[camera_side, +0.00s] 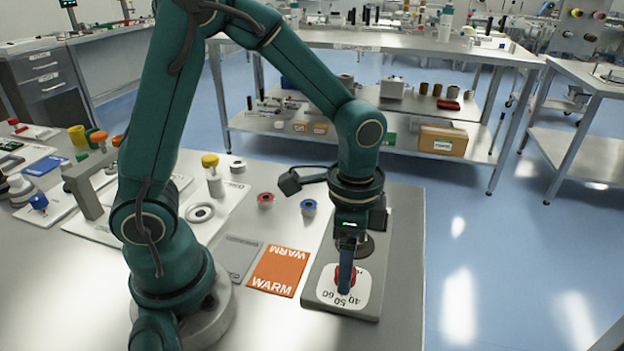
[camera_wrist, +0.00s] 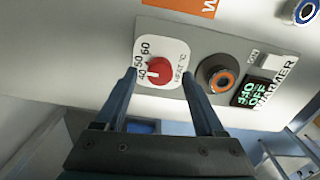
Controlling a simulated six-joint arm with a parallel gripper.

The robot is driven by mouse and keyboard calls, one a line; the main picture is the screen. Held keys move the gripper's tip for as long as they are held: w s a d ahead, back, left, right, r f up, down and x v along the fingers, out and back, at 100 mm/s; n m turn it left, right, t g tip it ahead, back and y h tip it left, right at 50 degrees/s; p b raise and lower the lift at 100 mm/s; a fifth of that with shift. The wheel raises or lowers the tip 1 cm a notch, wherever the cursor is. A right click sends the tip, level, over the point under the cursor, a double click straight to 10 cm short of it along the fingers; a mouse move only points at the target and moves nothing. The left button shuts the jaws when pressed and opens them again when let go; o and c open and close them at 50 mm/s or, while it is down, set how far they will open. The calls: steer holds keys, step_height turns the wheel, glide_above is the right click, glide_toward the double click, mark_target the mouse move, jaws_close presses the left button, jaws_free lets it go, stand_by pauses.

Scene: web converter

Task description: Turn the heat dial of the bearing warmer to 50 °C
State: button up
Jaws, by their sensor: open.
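The bearing warmer (camera_side: 373,262) is a grey box at the bench's right end; its panel (camera_wrist: 215,35) also fills the wrist view. Its red heat dial (camera_wrist: 160,71) sits on a white plate marked 40, 50 and 60. A pale mark on the dial appears to face the 40. The green display (camera_wrist: 253,93) seems to read 40 and OFF. My gripper (camera_wrist: 159,75) is open, pointing down, with one finger on each side of the dial and visible gaps between. In the side view, my gripper (camera_side: 346,268) partly hides the red dial (camera_side: 338,274).
An orange WARM mat (camera_side: 278,270) and a grey mat (camera_side: 238,256) lie left of the warmer. A blue-rimmed ring (camera_side: 309,207) and a red-rimmed ring (camera_side: 265,200) stand behind them. A dark post with an orange ring (camera_wrist: 221,79) rises beside the dial.

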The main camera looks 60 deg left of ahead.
steer(key=shift+r, duration=1.95)
steer(key=shift+w+r, duration=0.15)
steer(key=shift+r, duration=0.2)
steer(key=s+a+r+n+t, duration=0.4)
steer(key=s+r+n+t, duration=0.1)
steer(key=s+r+n, duration=0.1)
steer(key=shift+s+r+n+t, duration=0.3)
steer(key=shift+s+r+n, duration=0.05)
steer(key=shift+s+n, duration=0.6)
